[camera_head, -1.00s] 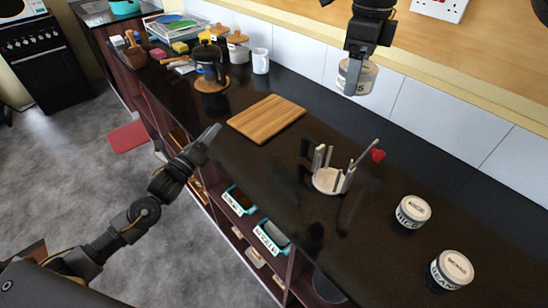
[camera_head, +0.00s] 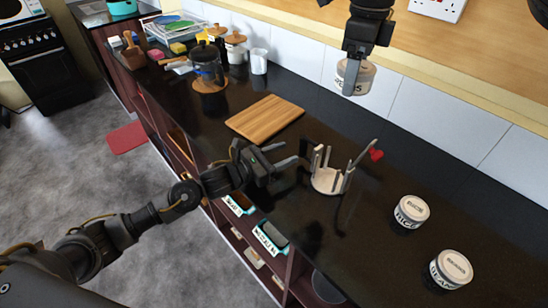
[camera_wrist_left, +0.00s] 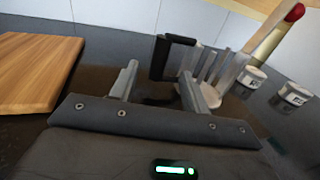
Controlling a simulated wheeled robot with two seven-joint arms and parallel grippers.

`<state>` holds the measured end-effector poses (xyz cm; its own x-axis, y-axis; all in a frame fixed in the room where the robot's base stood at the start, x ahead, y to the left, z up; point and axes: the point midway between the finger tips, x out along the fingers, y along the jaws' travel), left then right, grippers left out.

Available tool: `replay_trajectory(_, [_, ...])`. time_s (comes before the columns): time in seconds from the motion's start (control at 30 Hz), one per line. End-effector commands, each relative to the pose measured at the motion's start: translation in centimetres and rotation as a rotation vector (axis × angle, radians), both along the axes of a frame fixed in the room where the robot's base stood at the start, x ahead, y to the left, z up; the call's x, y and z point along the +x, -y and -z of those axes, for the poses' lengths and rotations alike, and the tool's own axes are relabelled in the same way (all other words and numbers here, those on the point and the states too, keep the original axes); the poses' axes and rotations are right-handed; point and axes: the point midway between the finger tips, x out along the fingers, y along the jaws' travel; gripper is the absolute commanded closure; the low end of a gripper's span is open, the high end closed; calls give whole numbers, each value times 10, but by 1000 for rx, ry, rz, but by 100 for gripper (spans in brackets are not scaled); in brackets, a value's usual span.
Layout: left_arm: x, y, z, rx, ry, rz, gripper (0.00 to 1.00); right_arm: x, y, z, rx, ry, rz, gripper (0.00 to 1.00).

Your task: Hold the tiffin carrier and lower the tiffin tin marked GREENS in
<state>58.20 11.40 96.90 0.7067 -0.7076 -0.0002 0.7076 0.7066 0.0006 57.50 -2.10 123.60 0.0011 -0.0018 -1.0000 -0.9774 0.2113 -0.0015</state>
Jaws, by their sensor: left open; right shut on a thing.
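The tiffin carrier (camera_head: 326,186) is a pale round base with upright posts and a black grip on its left, standing on the dark counter. It also shows in the left wrist view (camera_wrist_left: 225,98), just beyond the fingers. My left gripper (camera_head: 289,155) is open and empty, left of the carrier and pointing at the black grip, seemingly just apart from it. My right gripper (camera_head: 353,68) is shut on a pale tin (camera_head: 364,80), held above and behind the carrier. A finger covers part of its label, so the full word is hidden.
Two lidded tins, one (camera_head: 411,212) marked RICE and one (camera_head: 451,269) marked BEANS, stand right of the carrier. A red-tipped rod (camera_head: 366,150) rises at its right side. A wooden board (camera_head: 265,118) lies to the left. Tiled wall runs behind.

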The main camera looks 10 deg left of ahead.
Motion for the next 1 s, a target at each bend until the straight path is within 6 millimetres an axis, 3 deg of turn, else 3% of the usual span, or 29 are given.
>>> replay_trajectory(0.2, [31, 31, -1, -4, 1, -1, 53, 0, 0, 0, 0, 1, 0, 63])
replay_trajectory(0.5, [59, 58, -1, -1, 0, 0, 53, 0, 0, 0, 0, 1, 0, 63])
replay_trajectory(0.9, [64, 63, 0, -1, 0, 0, 53, 0, 0, 0, 0, 1, 0, 63])
replay_trajectory(1.0, [64, 63, 0, -1, 0, 0, 64, 0, 0, 0, 0, 1, 0, 63])
